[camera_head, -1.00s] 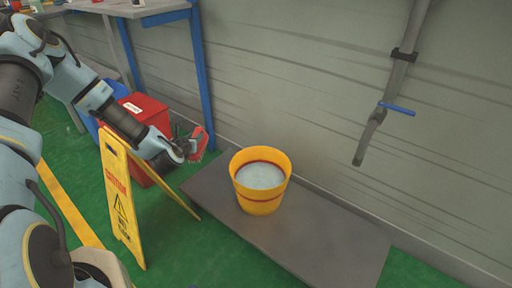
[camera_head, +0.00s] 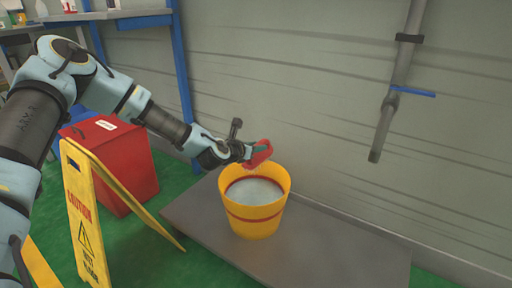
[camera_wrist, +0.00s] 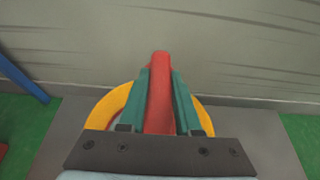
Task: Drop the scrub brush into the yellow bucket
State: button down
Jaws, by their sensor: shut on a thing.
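The scrub brush (camera_head: 262,150) is red and is held in my gripper (camera_head: 250,152), whose fingers are shut on it. In the wrist view the brush (camera_wrist: 159,95) lies between the two green fingers of my gripper (camera_wrist: 160,100). The yellow bucket (camera_head: 254,219) has a dark red band and a pale grey inside, and stands upright on a grey platform. My gripper and the brush are above the bucket's back rim in the head view. In the wrist view the bucket's rim (camera_wrist: 108,106) shows behind and below the brush, partly hidden by my gripper.
The grey platform (camera_head: 330,242) lies along the ribbed wall. A yellow caution sign (camera_head: 83,215) and a red bin (camera_head: 137,165) stand at the left, beneath my arm. A pipe with a blue lever (camera_head: 413,92) is on the wall at right. The platform right of the bucket is clear.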

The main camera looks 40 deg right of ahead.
aim_at(257, 156)
notch_tip(257, 156, down, 4)
jog(key=shift+f+b, duration=0.15)
jog(key=shift+b, duration=1.1)
jog(key=c, duration=0.5)
grip_release()
jog(key=shift+a, duration=0.1)
jog(key=p+v, duration=0.2)
jog(key=v, duration=0.8)
jog(key=shift+s+a+r, duration=0.1)
jog(key=shift+a+r, duration=0.15)
jog(key=shift+a, duration=0.05)
